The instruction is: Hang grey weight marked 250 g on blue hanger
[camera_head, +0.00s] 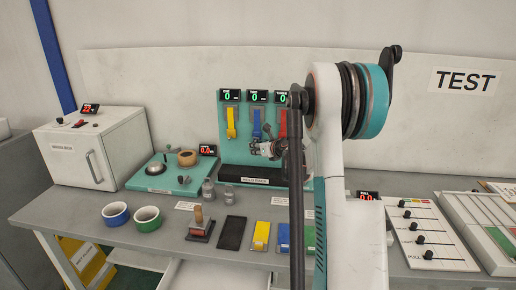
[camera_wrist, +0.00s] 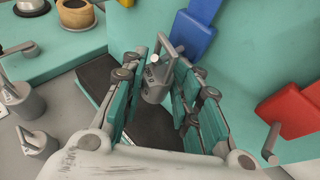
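A grey weight (camera_wrist: 155,86) with a loop handle and small dark, unreadable marking is upright between my gripper's teal fingers in the wrist view. My gripper (camera_wrist: 158,90) appears open around it, with narrow gaps on both sides. The blue hanger (camera_wrist: 193,36) is just behind and above the weight, on the teal panel. The handle overlaps the hanger's grey peg; I cannot tell for certain whether it hangs on it. In the head view the blue hanger (camera_head: 256,124) shows in the middle of three, and my gripper (camera_head: 266,149) is beside its lower end, hiding the weight.
Two other grey weights (camera_wrist: 22,102) (camera_wrist: 36,142) stand on the table at left. The red hanger (camera_wrist: 292,108) is close on the right, its peg sticking out. The yellow hanger (camera_head: 231,124) is at left. A black mat (camera_head: 254,181) lies below the panel (camera_head: 265,90).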

